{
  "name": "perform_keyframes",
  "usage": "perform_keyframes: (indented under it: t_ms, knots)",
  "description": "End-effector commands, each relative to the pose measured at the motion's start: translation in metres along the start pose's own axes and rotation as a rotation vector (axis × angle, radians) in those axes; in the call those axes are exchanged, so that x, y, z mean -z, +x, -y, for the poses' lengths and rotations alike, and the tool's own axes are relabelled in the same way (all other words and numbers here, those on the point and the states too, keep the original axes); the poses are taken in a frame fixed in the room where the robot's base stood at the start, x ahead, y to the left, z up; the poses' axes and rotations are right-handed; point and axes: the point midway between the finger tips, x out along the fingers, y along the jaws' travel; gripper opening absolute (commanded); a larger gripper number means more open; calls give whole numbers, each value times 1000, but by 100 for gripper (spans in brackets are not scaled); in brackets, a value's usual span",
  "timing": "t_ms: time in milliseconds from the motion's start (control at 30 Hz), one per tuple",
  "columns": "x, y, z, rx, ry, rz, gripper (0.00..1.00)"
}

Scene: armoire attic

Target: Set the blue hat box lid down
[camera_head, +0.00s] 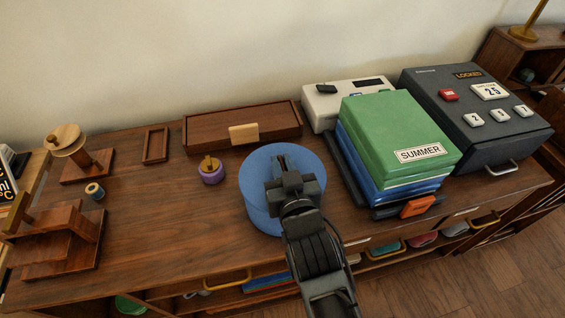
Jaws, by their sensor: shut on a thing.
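The blue hat box lid (304,157) is a round blue disc near the middle of the wooden cabinet top. My gripper (281,163) is over it from the front and is shut on it, though the fingertips and the exact grip point are partly hidden by the gripper body. A blue round side wall (258,216) shows below the disc at the front left. I cannot tell whether this is the lid's own rim or a box beneath it, nor whether there is a gap.
A green SUMMER box (391,128) stacked on blue stands close on the right. A dark LOCKED case (460,140) lies beyond it. A wooden box (205,131) is behind, and a purple spool (212,177) sits left. The wooden top (150,220) is clear at front left.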

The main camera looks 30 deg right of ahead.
Motion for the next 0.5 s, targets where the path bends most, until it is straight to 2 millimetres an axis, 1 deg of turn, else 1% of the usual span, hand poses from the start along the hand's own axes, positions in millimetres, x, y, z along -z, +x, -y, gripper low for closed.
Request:
perform_keyframes:
  t_ms: [267, 300, 500]
  knots:
    - [-4, 1, 0, 0, 0, 0, 0]
    - [-3, 1, 0, 0, 0, 0, 19]
    - [-3, 1, 0, 0, 0, 1, 38]
